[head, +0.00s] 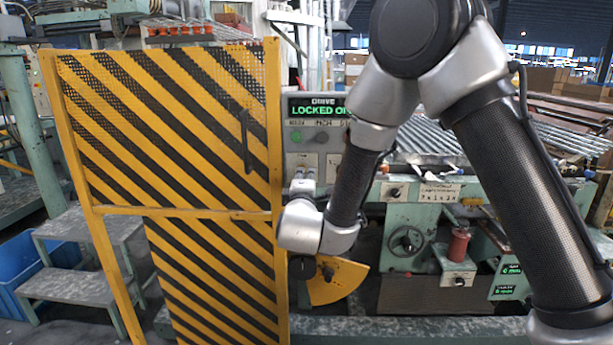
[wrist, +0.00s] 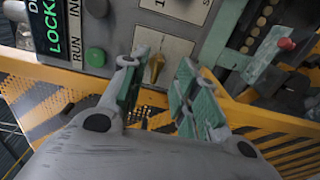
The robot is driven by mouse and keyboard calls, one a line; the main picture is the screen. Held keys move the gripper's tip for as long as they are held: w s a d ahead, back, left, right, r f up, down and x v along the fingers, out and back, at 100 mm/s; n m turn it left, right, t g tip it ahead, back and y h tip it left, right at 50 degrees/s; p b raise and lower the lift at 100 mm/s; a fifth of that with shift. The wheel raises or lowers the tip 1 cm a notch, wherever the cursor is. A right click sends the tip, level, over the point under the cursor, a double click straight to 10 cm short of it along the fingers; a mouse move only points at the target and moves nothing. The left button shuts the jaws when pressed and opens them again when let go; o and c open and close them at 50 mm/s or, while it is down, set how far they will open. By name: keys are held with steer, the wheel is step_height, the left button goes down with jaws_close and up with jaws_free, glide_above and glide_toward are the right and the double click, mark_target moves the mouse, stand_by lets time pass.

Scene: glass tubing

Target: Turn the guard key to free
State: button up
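The guard key (wrist: 154,68) is a small brass-coloured key on a pale label plate (wrist: 160,48) of the grey control panel. In the wrist view it shows between the two fingers of my gripper (wrist: 163,66), nearer the left finger. The fingers have green pads and stand apart, with visible gaps on both sides of the key. Whether the tips reach around it in depth I cannot tell. In the head view the panel (head: 303,136) reads "DRIVE LOCKED O…", its right part hidden by my arm. My gripper (head: 303,180) is small there, and I cannot make out the key.
A yellow-and-black striped guard door (head: 180,150) stands left of the panel. A green knob (wrist: 95,57) sits on the panel beside the left finger. A green machine with a handwheel (head: 406,241) stands to the right. A yellow fan-shaped plate (head: 338,281) is below my wrist.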

steer(key=s, duration=0.6)
steer(key=shift+s, duration=0.25)
